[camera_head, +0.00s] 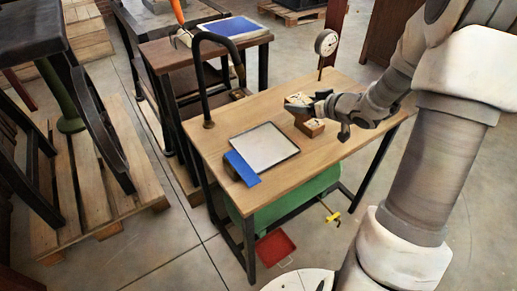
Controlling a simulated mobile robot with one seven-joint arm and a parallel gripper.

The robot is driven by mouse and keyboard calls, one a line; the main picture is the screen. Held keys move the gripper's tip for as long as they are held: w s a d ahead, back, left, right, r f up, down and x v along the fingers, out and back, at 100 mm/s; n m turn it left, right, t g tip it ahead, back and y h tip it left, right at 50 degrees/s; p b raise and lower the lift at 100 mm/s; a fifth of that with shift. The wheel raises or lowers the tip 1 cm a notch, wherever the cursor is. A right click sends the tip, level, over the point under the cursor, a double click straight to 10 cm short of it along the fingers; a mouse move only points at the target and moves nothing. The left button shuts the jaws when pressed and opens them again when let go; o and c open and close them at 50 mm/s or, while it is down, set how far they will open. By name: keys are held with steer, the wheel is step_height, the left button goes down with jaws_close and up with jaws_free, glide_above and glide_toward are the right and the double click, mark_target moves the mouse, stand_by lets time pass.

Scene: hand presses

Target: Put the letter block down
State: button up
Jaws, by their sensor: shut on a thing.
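The letter block (313,129) is a small reddish-brown block with a pale top, at the right half of the wooden table. My gripper (320,117) reaches in from the right and is shut on the block, covering part of it. The block is at or just above the tabletop (226,138); I cannot tell whether it touches. The letter on it is too small to read.
A pale square plate with a dark rim (265,147) lies left of the block, with a blue piece (241,168) at its corner. The front right tabletop is clear.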

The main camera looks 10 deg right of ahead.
steer(key=shift+d+f, duration=0.3)
steer(key=shift+d, duration=0.05)
steer(key=shift+a+f+b, duration=0.15)
steer(key=shift+f+b, duration=0.15)
steer(key=b, duration=0.6)
glide_above(264, 145)
step_height(264, 145, down, 7)
steer(key=shift+r, duration=0.15)
steer(key=shift+f+b, duration=1.3)
steer(key=shift+f, duration=0.6)
steer(key=shift+f, duration=0.1)
steer(key=shift+f, duration=0.15)
steer(key=o, duration=1.4)
steer(key=shift+c, duration=0.2)
steer(key=shift+r, duration=0.2)
